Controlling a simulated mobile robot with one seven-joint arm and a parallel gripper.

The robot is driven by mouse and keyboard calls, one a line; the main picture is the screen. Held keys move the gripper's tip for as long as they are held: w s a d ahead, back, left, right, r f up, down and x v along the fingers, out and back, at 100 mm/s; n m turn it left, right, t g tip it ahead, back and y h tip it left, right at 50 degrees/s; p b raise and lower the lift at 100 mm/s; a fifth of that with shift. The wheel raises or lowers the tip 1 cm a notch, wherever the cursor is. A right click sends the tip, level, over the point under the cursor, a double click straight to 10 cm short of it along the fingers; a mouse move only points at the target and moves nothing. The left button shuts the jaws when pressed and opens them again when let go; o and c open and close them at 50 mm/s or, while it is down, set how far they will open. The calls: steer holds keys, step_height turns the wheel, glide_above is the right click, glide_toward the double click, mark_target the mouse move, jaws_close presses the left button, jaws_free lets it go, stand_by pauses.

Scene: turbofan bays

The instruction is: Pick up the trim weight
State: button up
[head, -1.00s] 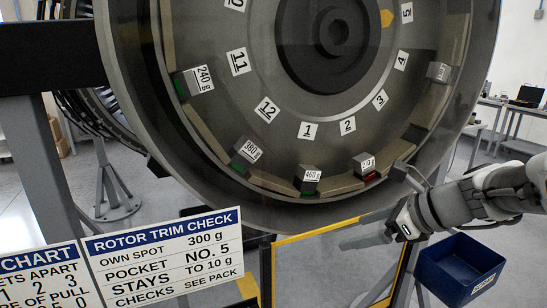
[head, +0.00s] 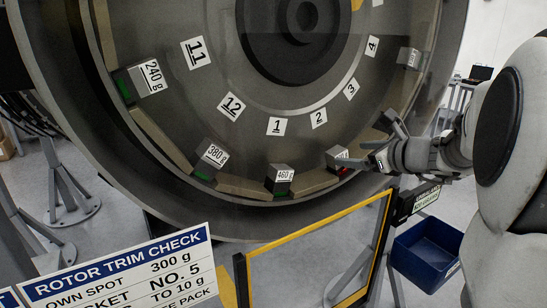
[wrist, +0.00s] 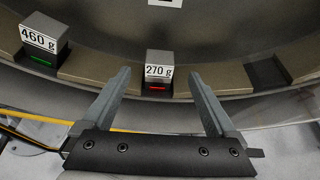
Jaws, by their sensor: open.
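A grey block trim weight labelled 270 g (wrist: 159,72), with a red strip at its base, sits in a pocket on the rotor's lower rim. It also shows in the head view (head: 337,156), partly hidden by a finger. My gripper (head: 372,143) is open and empty in front of it. In the wrist view the fingertips (wrist: 160,80) stand left and right of the 270 g block, apart from it. Other weights with green strips are 460 g (head: 280,178), 380 g (head: 212,156) and 240 g (head: 150,78).
An empty pocket (wrist: 267,74) lies right of the 270 g weight. Another weight (head: 409,57) sits higher right on the rim. A yellow-edged clear panel (head: 315,235) stands below. A blue bin (head: 428,252) is at lower right. The trim check sign (head: 120,272) stands lower left.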

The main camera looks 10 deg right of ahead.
mark_target(342, 154)
steer(key=x, duration=0.8)
steer(key=shift+f+p, duration=0.2)
steer(key=shift+p, duration=0.2)
steer(key=shift+c, duration=0.3)
jaws_close()
